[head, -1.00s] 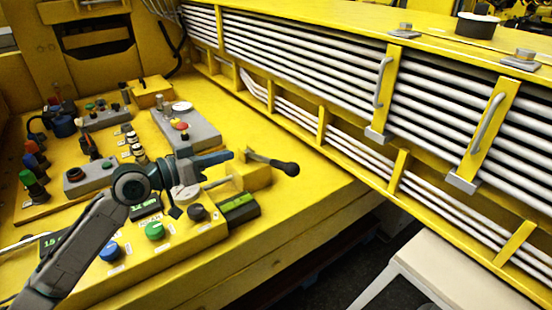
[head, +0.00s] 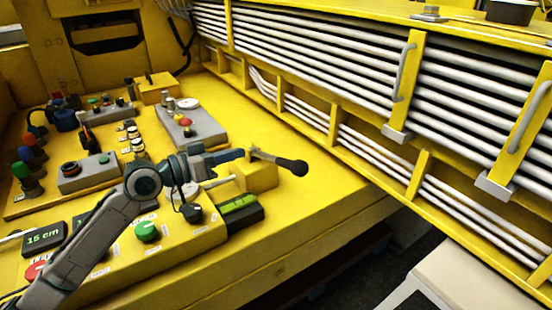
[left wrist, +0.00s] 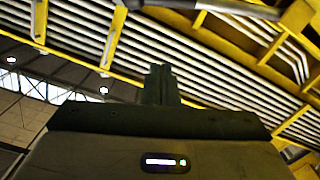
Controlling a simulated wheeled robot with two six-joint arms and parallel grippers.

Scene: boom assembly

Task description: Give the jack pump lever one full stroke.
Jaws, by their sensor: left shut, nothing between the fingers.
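The jack pump lever (head: 276,160) is a thin bar with a black knob at its right end. In the head view it lies nearly level, sloping slightly down to the right, over a small yellow pump block (head: 259,178). My left gripper (head: 241,154) is shut and empty. Its tip is close to the lever's left end; I cannot tell whether they touch. In the left wrist view my shut fingers (left wrist: 160,84) point up the picture, and a dark bar, probably the lever (left wrist: 205,8), crosses the top edge beyond them. My right gripper is out of view.
A control box with a green button (head: 147,231) and a black knob (head: 191,212) lies below my left gripper. Yellow framing with white pipes (head: 330,75) rises behind. The yellow deck right of the block is clear.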

